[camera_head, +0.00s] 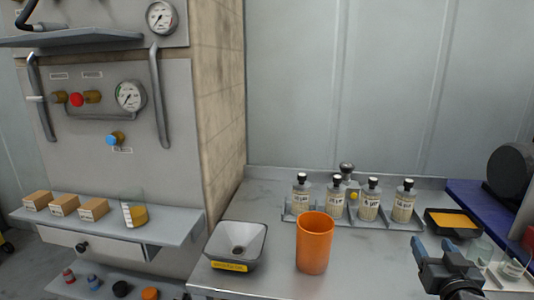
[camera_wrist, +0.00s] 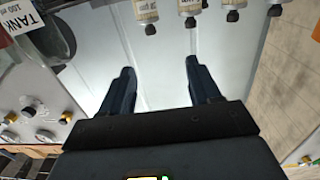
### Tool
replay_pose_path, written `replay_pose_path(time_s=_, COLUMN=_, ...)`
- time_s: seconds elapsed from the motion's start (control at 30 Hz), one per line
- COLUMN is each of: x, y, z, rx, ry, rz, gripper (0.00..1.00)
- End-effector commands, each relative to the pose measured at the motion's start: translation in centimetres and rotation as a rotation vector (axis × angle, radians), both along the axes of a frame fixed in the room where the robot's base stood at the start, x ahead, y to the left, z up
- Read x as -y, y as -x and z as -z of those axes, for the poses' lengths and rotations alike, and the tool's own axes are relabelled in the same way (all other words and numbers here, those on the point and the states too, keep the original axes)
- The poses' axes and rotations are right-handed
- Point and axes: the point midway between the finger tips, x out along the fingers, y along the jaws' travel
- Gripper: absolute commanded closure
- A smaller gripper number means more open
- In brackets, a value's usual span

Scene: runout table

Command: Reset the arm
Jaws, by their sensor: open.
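My gripper (camera_head: 438,249) is at the lower right in the head view, above the right part of the metal table (camera_head: 375,262). In the wrist view my gripper (camera_wrist: 160,85) shows two dark fingers spread wide apart with nothing between them. Only bare grey surface shows between the fingers. The rest of my arm is mostly outside the head view.
Several labelled bottles (camera_head: 368,200) stand in a rack behind. A black tray with orange content (camera_head: 453,222) and glassware (camera_head: 512,268) are close by my gripper.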

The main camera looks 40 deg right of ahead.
Motion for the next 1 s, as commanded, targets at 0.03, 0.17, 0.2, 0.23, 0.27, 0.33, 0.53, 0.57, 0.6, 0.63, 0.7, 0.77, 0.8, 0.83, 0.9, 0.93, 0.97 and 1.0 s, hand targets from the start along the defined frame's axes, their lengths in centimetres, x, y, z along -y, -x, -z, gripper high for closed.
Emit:
replay_pose_path(time_s=0.03, x=-0.8, y=-0.2, z=0.3, rx=-0.003, ry=-0.005, rz=-0.012, gripper=0.38)
replay_pose_path(time_s=0.17, x=-3.0, y=-0.8, z=1.1, rx=-0.011, ry=-0.016, rz=-0.047, gripper=0.38)
replay_pose_path(time_s=0.2, x=-3.7, y=-1.0, z=1.3, rx=-0.014, ry=-0.019, rz=-0.059, gripper=0.38)
replay_pose_path(time_s=0.23, x=-4.4, y=-1.1, z=1.5, rx=-0.017, ry=-0.021, rz=-0.070, gripper=0.38)
replay_pose_path(time_s=0.27, x=-5.1, y=-1.3, z=1.7, rx=-0.018, ry=-0.024, rz=-0.080, gripper=0.38)
replay_pose_path(time_s=0.33, x=-6.8, y=-1.6, z=2.3, rx=-0.026, ry=-0.032, rz=-0.109, gripper=0.38)
replay_pose_path(time_s=0.53, x=-13.3, y=-1.8, z=3.8, rx=-0.056, ry=-0.056, rz=-0.219, gripper=0.38)
replay_pose_path(time_s=0.57, x=-14.6, y=-1.7, z=4.1, rx=-0.062, ry=-0.062, rz=-0.243, gripper=0.38)
replay_pose_path(time_s=0.6, x=-16.5, y=-1.5, z=4.4, rx=-0.071, ry=-0.067, rz=-0.278, gripper=0.38)
replay_pose_path(time_s=0.63, x=-18.0, y=-1.3, z=4.6, rx=-0.079, ry=-0.072, rz=-0.306, gripper=0.38)
replay_pose_path(time_s=0.7, x=-21.4, y=-0.5, z=4.9, rx=-0.098, ry=-0.082, rz=-0.376, gripper=0.38)
replay_pose_path(time_s=0.77, x=-24.0, y=0.4, z=5.0, rx=-0.112, ry=-0.090, rz=-0.435, gripper=0.38)
replay_pose_path(time_s=0.8, x=-25.7, y=1.2, z=5.0, rx=-0.123, ry=-0.094, rz=-0.476, gripper=0.38)
replay_pose_path(time_s=0.83, x=-26.9, y=1.7, z=4.9, rx=-0.130, ry=-0.097, rz=-0.506, gripper=0.38)
replay_pose_path(time_s=0.9, x=-29.5, y=3.2, z=4.7, rx=-0.149, ry=-0.103, rz=-0.578, gripper=0.38)
replay_pose_path(time_s=0.93, x=-30.5, y=3.9, z=4.5, rx=-0.157, ry=-0.105, rz=-0.609, gripper=0.38)
replay_pose_path(time_s=0.97, x=-31.5, y=4.6, z=4.3, rx=-0.167, ry=-0.107, rz=-0.640, gripper=0.38)
replay_pose_path(time_s=1.0, x=-32.7, y=5.6, z=4.1, rx=-0.176, ry=-0.111, rz=-0.681, gripper=0.38)
